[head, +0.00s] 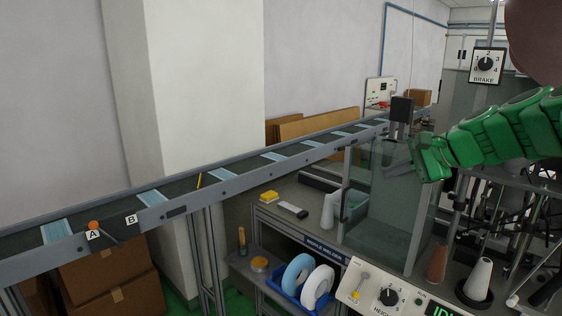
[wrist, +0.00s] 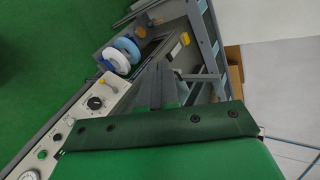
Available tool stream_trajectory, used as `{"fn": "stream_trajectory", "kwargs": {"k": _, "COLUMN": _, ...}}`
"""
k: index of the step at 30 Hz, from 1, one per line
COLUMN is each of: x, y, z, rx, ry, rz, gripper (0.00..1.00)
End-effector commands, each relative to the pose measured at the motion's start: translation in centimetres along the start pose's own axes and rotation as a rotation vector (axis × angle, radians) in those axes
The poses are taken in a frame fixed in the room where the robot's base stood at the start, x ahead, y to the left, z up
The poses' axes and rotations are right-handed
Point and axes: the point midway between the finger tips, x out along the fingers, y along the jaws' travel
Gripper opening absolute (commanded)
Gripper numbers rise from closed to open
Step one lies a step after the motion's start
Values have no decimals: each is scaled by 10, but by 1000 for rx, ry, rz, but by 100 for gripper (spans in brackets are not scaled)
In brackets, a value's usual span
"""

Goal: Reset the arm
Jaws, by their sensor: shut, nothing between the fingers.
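My green arm reaches in from the right edge of the head view, bent toward the middle. My gripper (head: 416,158) is at its left end, in the air in front of the clear guard panels and apart from the conveyor. In the wrist view my gripper (wrist: 162,78) shows as narrow grey fingers beyond a dark green bolted plate. The fingers are together with nothing held between them. The plate and green housing hide the lower part of that view.
A conveyor (head: 226,186) carrying several blue masks runs along the wall. Clear guard panels (head: 378,218) stand below my gripper. A control panel (head: 388,297), a white cone (head: 479,278) and a brake dial sign (head: 487,66) are nearby. Blue and white rolls (wrist: 122,55) sit on a lower shelf.

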Motion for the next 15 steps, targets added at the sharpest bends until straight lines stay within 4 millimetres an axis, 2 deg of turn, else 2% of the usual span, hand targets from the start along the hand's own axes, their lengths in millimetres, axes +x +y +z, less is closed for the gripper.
{"fn": "stream_trajectory", "kwargs": {"k": 1, "x": 13, "y": 13, "z": 24, "rx": -44, "ry": -21, "rz": 54, "gripper": 0}}
{"fn": "stream_trajectory", "kwargs": {"k": 6, "x": 42, "y": 64, "z": 87, "rx": -194, "ry": -78, "rz": 228, "gripper": 0}}
{"fn": "stream_trajectory", "kwargs": {"k": 10, "x": 53, "y": 108, "z": 128, "rx": -309, "ry": -120, "rz": 356, "gripper": 0}}
{"fn": "stream_trajectory", "kwargs": {"k": 15, "x": 55, "y": 170, "z": 173, "rx": -461, "ry": -175, "rz": 523, "gripper": 0}}
